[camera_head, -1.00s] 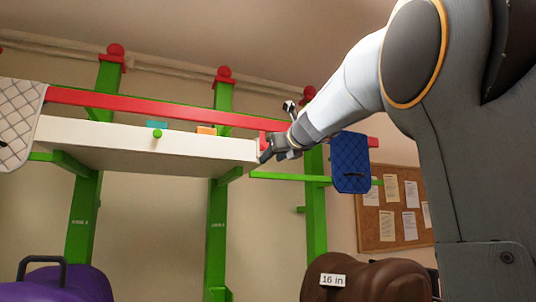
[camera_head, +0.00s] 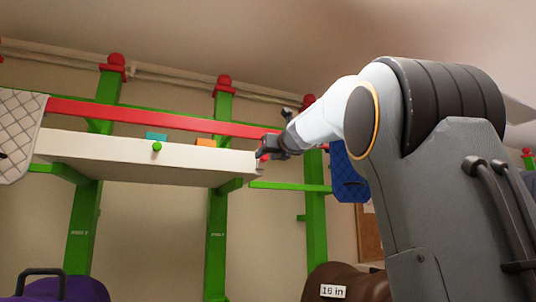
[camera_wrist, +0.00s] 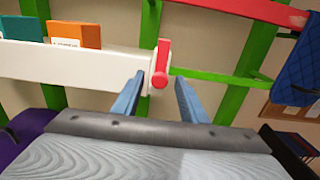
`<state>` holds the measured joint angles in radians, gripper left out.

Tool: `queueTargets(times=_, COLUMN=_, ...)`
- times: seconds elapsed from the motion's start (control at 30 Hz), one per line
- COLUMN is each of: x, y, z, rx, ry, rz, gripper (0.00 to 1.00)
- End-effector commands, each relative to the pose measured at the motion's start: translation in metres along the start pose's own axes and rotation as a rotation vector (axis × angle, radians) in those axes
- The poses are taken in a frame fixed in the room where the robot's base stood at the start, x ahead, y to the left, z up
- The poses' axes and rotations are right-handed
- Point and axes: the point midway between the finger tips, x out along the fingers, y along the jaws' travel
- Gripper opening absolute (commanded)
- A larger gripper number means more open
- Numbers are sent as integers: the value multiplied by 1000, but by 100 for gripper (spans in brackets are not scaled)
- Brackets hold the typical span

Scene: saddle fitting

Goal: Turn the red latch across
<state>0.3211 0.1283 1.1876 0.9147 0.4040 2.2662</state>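The red latch (camera_wrist: 162,66) shows in the wrist view as a red bar standing nearly upright, with a round red knob at its lower end. It sits at the right end of the white shelf front (camera_wrist: 90,65). My gripper (camera_wrist: 165,90) is open, its two blue-grey fingers apart. The latch's lower end lies between and beyond the fingertips in the picture; I cannot tell whether either finger touches it. In the head view my gripper (camera_head: 268,150) is at the right end of the white shelf (camera_head: 150,160) and covers most of the latch.
A teal box (camera_wrist: 20,27) and an orange box (camera_wrist: 73,34) stand on the shelf. A red rail (camera_head: 170,118) and green posts (camera_head: 217,200) frame it. A blue quilted pad (camera_head: 346,175) hangs right of my gripper. A brown saddle (camera_head: 350,284) is below.

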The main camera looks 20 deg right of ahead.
Motion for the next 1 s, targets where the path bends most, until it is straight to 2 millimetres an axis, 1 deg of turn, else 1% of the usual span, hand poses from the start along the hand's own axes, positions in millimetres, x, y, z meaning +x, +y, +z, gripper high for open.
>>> queueTargets(times=0.17, x=0, y=0, z=0, rx=0, ry=0, rz=0, gripper=39)
queueTargets(times=0.3, x=0, y=0, z=0, rx=0, ry=0, rz=0, gripper=15)
queueTargets(times=0.4, x=0, y=0, z=0, rx=-1, ry=0, rz=0, gripper=0)
queueTargets(times=0.73, x=0, y=0, z=0, rx=-47, ry=0, rz=0, gripper=0)
queueTargets(times=0.87, x=0, y=0, z=0, rx=-113, ry=0, rz=0, gripper=0)
queueTargets(times=1.0, x=0, y=1, z=0, rx=-217, ry=-1, rz=1, gripper=0)
